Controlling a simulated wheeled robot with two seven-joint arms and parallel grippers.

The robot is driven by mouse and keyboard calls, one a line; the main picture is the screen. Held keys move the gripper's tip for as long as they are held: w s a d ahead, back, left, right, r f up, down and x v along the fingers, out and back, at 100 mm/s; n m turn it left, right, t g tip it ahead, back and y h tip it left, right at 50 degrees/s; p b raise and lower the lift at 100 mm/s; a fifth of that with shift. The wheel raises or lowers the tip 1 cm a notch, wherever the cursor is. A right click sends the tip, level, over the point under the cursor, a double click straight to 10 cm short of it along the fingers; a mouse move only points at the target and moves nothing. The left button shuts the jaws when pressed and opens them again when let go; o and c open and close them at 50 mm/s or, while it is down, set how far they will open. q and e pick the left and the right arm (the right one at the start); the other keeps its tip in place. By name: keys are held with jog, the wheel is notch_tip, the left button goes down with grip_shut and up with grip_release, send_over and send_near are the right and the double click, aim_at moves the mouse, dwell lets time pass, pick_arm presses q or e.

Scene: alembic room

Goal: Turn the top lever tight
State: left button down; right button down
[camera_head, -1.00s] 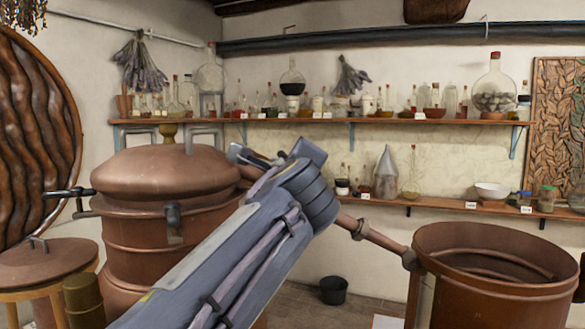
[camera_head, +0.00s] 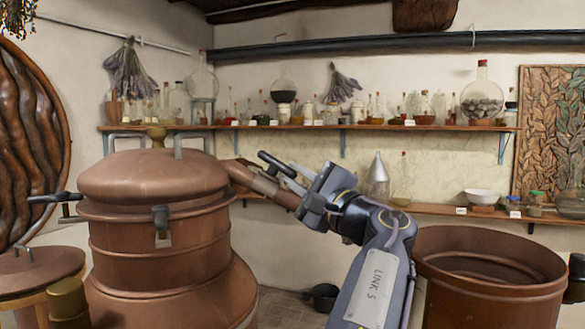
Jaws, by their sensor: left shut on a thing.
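The copper still (camera_head: 160,262) stands at left with its domed copper lid (camera_head: 150,176) on. A copper pipe (camera_head: 243,176) runs from the lid's right side toward the right. A dark top lever (camera_head: 277,164) sticks out at this pipe. My left gripper (camera_head: 287,177) is at the lever with its jaws shut on it. The jaws and wrist hide part of the lever and much of the pipe behind. My right gripper is not in view.
An open copper vat (camera_head: 490,300) stands at right, close to my arm. A round-topped stool or vessel (camera_head: 40,268) is at lower left. Shelves with glassware (camera_head: 360,127) line the back wall. A dark bucket (camera_head: 325,297) sits on the floor.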

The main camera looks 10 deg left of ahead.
pick_arm(q)
jog(key=shift+w+d+f+n+g+y+p, duration=0.1)
jog(key=shift+w+n+g+y+p, duration=0.25)
jog(key=shift+n+g+y+p, duration=0.5)
jog(key=shift+w+d+f+n+g+y+p, duration=0.1)
jog(key=shift+w+n+g+y+p, duration=0.3)
jog(key=shift+n+g+y, duration=0.7)
jog(key=shift+w+f+n+g+y+p, duration=0.1)
jog(key=shift+w+n+g+y+p, duration=0.2)
jog(key=shift+n+g+y+p, duration=0.65)
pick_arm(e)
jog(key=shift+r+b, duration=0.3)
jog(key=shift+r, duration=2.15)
pick_arm(q)
jog(key=shift+n+g, duration=0.4)
jog(key=shift+g, duration=0.4)
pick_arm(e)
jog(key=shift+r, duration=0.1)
